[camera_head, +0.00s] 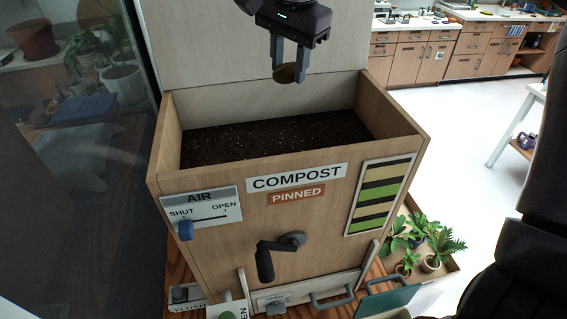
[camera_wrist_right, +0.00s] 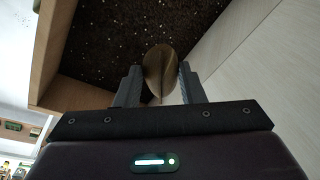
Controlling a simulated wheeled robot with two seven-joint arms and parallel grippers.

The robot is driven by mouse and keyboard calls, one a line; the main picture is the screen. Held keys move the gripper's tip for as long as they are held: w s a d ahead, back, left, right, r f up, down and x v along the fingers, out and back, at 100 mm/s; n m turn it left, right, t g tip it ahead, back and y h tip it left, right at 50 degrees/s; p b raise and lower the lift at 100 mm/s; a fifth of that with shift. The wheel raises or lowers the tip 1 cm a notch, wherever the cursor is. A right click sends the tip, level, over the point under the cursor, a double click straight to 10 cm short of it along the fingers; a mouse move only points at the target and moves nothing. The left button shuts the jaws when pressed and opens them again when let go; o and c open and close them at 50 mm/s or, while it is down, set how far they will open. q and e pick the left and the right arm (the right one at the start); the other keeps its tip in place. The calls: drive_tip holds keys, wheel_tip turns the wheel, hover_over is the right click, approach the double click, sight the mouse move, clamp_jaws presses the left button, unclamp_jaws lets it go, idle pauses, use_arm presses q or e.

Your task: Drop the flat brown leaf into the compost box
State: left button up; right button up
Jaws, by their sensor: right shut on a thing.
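The compost box (camera_head: 290,220) is a wooden box with an open top, a COMPOST label and dark soil (camera_head: 270,138) inside. My right gripper (camera_head: 289,72) is above the back part of the box opening. It is shut on the flat brown leaf (camera_head: 288,74), which hangs at the fingertips above the soil. In the right wrist view the leaf (camera_wrist_right: 161,72) is a brown oval with a centre crease between the two fingers (camera_wrist_right: 158,85), with soil behind it. My left gripper is not in view.
A pale panel (camera_head: 215,40) rises behind the box. The front has an AIR slider with a blue knob (camera_head: 186,230), a dark crank (camera_head: 275,253) and a PINNED label. Small potted plants (camera_head: 425,245) stand at the lower right. Glass is on the left.

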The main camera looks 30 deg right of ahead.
drive_tip(key=shift+s+f, duration=0.2)
drive_tip(key=shift+f, duration=0.45)
drive_tip(key=shift+w+f, duration=0.25)
drive_tip(key=shift+f, duration=0.25)
drive_tip(key=shift+w+f, duration=0.2)
drive_tip(key=shift+f, duration=0.3)
drive_tip(key=shift+w+f, duration=0.3)
drive_tip(key=shift+f, duration=0.1)
drive_tip(key=shift+s, duration=0.15)
drive_tip(key=shift+s+r, duration=0.1)
drive_tip(key=o, duration=0.9)
drive_tip(key=shift+o, duration=0.6)
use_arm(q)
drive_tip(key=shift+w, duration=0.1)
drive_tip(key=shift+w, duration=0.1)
